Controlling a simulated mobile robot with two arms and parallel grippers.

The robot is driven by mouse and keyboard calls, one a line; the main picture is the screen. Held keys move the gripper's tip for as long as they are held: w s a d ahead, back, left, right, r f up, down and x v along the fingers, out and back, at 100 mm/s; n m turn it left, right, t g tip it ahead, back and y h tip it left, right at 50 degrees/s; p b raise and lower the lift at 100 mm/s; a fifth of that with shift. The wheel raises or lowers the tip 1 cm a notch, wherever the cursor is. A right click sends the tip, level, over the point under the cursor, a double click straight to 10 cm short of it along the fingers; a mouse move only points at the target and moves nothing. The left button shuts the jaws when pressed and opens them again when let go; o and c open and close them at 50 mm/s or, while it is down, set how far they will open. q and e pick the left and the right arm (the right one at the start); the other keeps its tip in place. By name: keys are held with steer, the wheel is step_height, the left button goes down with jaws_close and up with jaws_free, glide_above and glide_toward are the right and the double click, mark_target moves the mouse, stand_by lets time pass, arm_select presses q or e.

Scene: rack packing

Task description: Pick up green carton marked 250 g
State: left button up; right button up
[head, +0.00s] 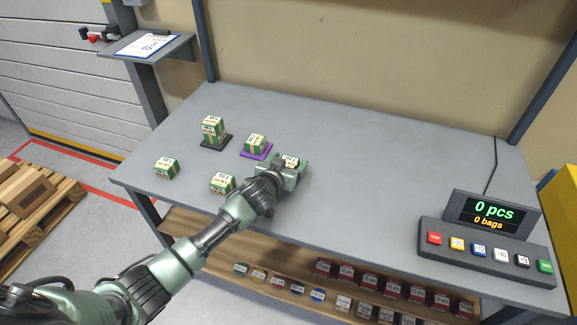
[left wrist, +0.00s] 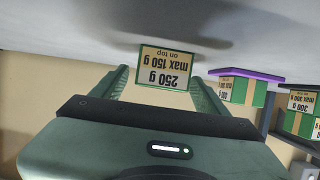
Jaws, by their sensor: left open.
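The green carton marked 250 g (left wrist: 165,67) shows upside down in the left wrist view, with "max 150 g on top" on its label. In the head view it (head: 291,161) is mostly hidden by my left gripper (head: 290,166). The left gripper's two fingers also show in the left wrist view (left wrist: 161,84), spread open with one on each side of the carton. I cannot tell whether they touch it. My right gripper is not in view.
Similar cartons stand left of the gripper: one on a purple mat (head: 255,143), a stack on a black mat (head: 213,128), and two loose (head: 166,168) (head: 222,183). A counter display (head: 494,214) and button panel (head: 488,252) stand right. The table's middle (head: 370,165) is clear.

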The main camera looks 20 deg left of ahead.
arm_select(q)
steer(key=c, duration=1.5)
jaws_close()
steer(key=shift+r, duration=0.15)
